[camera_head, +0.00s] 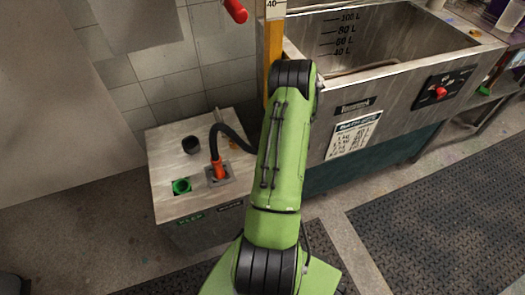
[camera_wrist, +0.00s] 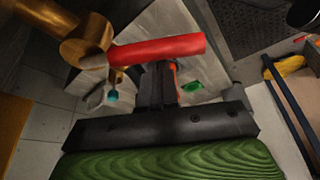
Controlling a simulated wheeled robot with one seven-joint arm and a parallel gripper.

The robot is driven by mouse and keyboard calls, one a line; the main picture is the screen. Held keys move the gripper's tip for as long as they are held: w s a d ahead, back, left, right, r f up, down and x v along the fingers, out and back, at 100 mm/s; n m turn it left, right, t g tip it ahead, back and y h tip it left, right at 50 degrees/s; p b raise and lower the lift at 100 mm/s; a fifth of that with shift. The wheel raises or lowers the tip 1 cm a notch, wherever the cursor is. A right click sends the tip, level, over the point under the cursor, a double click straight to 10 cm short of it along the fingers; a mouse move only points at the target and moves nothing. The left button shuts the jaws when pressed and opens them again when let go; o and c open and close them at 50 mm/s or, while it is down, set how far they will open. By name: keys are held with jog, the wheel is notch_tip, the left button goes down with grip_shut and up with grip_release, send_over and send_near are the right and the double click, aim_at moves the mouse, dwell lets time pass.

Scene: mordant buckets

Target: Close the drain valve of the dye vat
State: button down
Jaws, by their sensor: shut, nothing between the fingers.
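The drain valve shows in the wrist view as a brass body (camera_wrist: 88,38) with a long red lever (camera_wrist: 155,48). The lever points right from the brass body and lies across the picture, slightly tilted. My gripper (camera_wrist: 158,72) is shut and empty, its dark fingers just below the middle of the lever. I cannot tell whether they touch it. The dye vat (camera_head: 395,75) is a metal tank with litre marks inside, at the upper right of the head view. In that view my green arm hides the gripper and the valve.
A metal box (camera_head: 165,150) stands on the floor left of the vat, with a green port (camera_head: 181,187) and an orange plug (camera_head: 217,170) on a black hose. A red handle (camera_head: 235,10) hangs at the top. A black floor mat (camera_head: 450,210) lies at right.

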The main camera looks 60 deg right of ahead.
jog(key=shift+s+d+b, duration=0.2)
jog(key=shift+s, duration=0.35)
jog(key=shift+s+d+b, duration=0.15)
jog(key=shift+s+d, duration=0.05)
jog(key=shift+s, duration=0.45)
